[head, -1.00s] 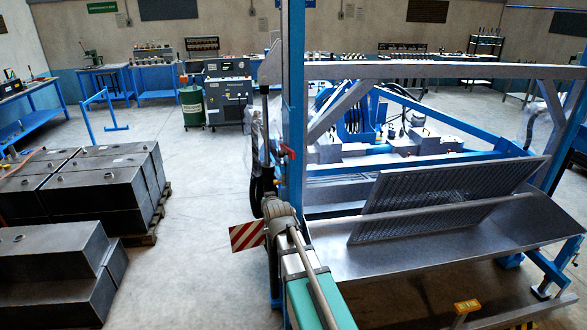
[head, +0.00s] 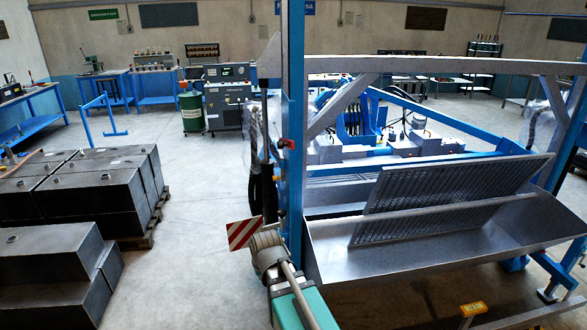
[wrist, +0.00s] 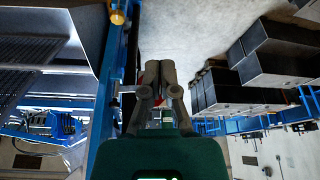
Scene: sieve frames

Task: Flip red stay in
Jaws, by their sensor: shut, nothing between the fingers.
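A small red stay (head: 286,144) sticks out from the tall blue post (head: 293,90), about halfway up it in the head view. In the wrist view my gripper (wrist: 153,66) is shut, its two grey fingers together and empty, beside the blue post (wrist: 110,90). A bit of red shows behind the fingers there; I cannot tell whether it is the stay. In the head view my wrist is low, left of the post and below the stay; the fingers cannot be made out. A perforated sieve frame (head: 450,185) leans above the metal trough (head: 350,255), right of the post.
A red-and-white striped plate (head: 245,233) is close to my wrist. A yellow knob (wrist: 117,17) sits on the post in the wrist view. Dark metal blocks (head: 80,180) stand stacked at the left. The floor (head: 200,220) between them and the post is clear.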

